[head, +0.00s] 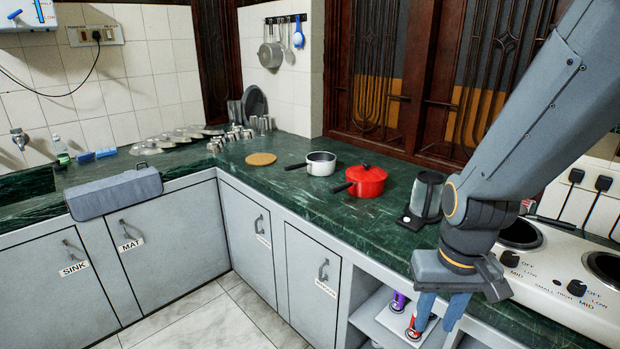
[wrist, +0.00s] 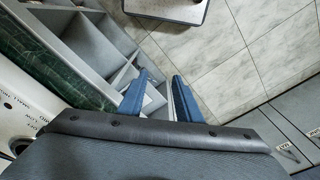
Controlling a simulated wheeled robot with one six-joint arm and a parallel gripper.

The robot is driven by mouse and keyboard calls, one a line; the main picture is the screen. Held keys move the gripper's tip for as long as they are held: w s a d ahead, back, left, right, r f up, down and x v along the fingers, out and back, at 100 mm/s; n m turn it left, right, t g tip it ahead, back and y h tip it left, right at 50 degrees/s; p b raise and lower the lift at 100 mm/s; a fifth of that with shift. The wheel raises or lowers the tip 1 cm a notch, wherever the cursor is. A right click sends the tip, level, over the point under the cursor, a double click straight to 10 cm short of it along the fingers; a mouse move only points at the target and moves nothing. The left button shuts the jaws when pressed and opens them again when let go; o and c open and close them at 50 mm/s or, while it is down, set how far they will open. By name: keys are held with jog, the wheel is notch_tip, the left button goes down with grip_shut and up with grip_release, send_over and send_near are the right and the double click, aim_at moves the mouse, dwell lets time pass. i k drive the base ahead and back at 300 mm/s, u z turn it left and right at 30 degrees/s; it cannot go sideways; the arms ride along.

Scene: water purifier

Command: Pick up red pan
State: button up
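The red pan (head: 366,182) sits on the green marble counter with its lid on. Its black handle points to the left. My gripper (head: 436,317) hangs in front of the counter's edge, to the right of and lower than the red pan. It points down with its two blue fingers apart and nothing between them. In the wrist view my gripper (wrist: 158,92) shows the same open fingers above the shelves and floor. The red pan is not in the wrist view.
A white pan (head: 320,164) stands left of the red pan, near a round cork mat (head: 261,159). A kettle (head: 427,196) stands close on its right. A white stove (head: 565,270) is further right. A grey box-shaped object (head: 115,194) lies at the left counter edge.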

aim_at(362, 190)
jog(key=u, duration=0.05)
jog(key=i, duration=0.2)
jog(key=u, duration=0.05)
jog(key=k, duration=1.25)
jog(key=u, duration=0.85)
jog(key=i, duration=1.55)
jog(key=z, duration=0.6)
jog(key=i, duration=0.65)
jog(key=z, duration=0.55)
